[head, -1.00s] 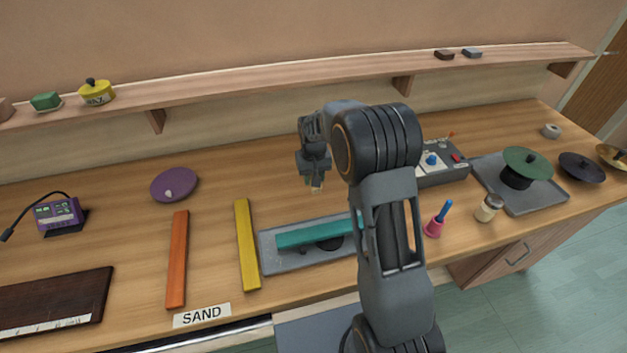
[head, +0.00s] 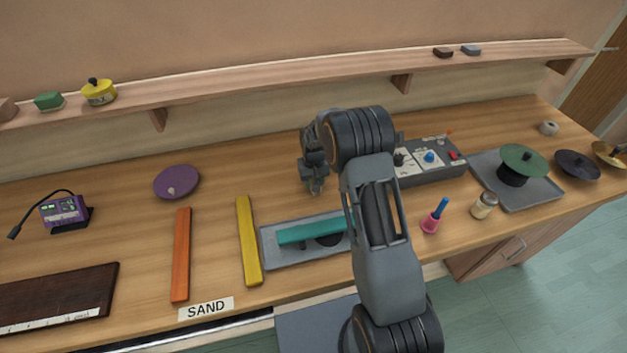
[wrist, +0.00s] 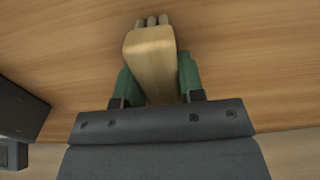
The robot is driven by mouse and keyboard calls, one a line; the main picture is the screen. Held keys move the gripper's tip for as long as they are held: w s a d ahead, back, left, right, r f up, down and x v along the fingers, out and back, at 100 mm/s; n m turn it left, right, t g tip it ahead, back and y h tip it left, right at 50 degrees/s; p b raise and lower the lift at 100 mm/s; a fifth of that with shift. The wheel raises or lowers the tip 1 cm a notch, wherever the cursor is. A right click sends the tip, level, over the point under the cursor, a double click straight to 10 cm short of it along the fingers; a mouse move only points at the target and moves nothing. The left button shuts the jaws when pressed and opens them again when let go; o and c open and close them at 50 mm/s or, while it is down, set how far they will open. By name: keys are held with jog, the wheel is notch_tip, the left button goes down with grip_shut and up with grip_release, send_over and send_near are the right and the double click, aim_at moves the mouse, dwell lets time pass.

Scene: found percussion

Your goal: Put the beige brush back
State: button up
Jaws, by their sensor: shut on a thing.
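My gripper (head: 316,188) is over the middle of the wooden counter, behind the grey tray with the teal bar. In the wrist view, its green-padded fingers (wrist: 160,85) are shut on the beige brush (wrist: 150,50). The brush is a pale wooden block with several rounded nubs at its far end, pointing away from my gripper over bare wood. In the head view the brush is mostly hidden by my gripper. I cannot tell how high it is above the counter.
A grey tray (head: 270,250) holds a teal bar (head: 310,230). Yellow (head: 248,240) and orange (head: 181,255) bars lie left of it, by a SAND label (head: 206,308). A wall shelf (head: 260,83) runs behind.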

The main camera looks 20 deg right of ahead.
jog(key=shift+f, duration=0.1)
jog(key=o, duration=0.5)
jog(key=shift+f, duration=0.1)
jog(key=o, duration=0.4)
